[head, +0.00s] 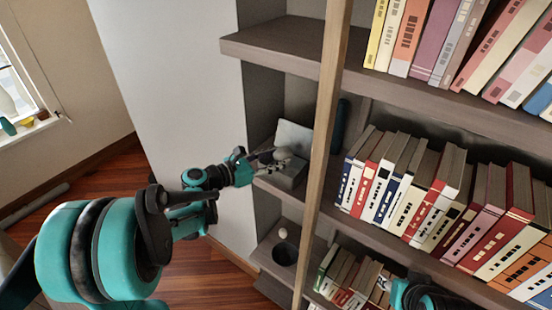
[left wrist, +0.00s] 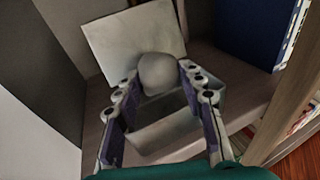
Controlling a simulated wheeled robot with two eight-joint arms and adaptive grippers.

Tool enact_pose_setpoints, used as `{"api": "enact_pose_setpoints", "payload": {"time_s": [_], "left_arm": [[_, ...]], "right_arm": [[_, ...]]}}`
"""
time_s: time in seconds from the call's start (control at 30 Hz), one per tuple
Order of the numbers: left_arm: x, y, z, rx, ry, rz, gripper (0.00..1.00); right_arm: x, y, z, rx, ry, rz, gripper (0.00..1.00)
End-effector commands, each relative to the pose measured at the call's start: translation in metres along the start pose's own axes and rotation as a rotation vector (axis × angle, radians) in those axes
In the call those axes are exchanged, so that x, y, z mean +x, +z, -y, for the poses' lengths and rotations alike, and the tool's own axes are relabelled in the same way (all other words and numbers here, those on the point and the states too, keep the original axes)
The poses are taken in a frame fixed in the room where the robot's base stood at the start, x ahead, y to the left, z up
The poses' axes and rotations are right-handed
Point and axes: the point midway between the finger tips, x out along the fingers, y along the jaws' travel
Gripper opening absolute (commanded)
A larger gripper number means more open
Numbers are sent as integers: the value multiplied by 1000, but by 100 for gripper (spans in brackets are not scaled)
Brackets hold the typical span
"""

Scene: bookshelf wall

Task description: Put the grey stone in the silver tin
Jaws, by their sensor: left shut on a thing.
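The grey stone (left wrist: 158,73) is rounded and smooth. My left gripper (left wrist: 160,76) is shut on it, with one finger on each side. In the head view the stone (head: 282,154) shows at the tips of my left gripper (head: 273,157). The silver tin (head: 288,181) stands on a shelf with its lid (head: 294,136) raised at the back. In the left wrist view the open tin (left wrist: 165,140) lies below and behind the fingers, and the stone appears above it, in front of the lid (left wrist: 130,38). My right gripper cannot be seen.
A wooden upright (head: 324,115) stands just right of the tin. A dark blue book (left wrist: 248,30) is behind and right of the tin. A shelf board (head: 285,43) lies above. A dark round pot (head: 285,254) sits on the shelf below.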

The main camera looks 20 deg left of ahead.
Motion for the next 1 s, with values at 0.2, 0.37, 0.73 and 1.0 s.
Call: {"api": "enact_pose_setpoints", "payload": {"time_s": [0.2, 0.37, 0.73, 1.0], "left_arm": [[0, -2, 0, 0, 0, 0, 50], [0, -2, 0, 0, 0, 0, 60], [-2, 14, 0, 0, 0, 0, 60], [-66, 11, -2, -1, 6, -1, 60]], "right_arm": [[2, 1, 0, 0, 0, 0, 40], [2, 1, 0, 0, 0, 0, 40], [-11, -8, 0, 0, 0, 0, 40], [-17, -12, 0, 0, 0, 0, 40]]}}
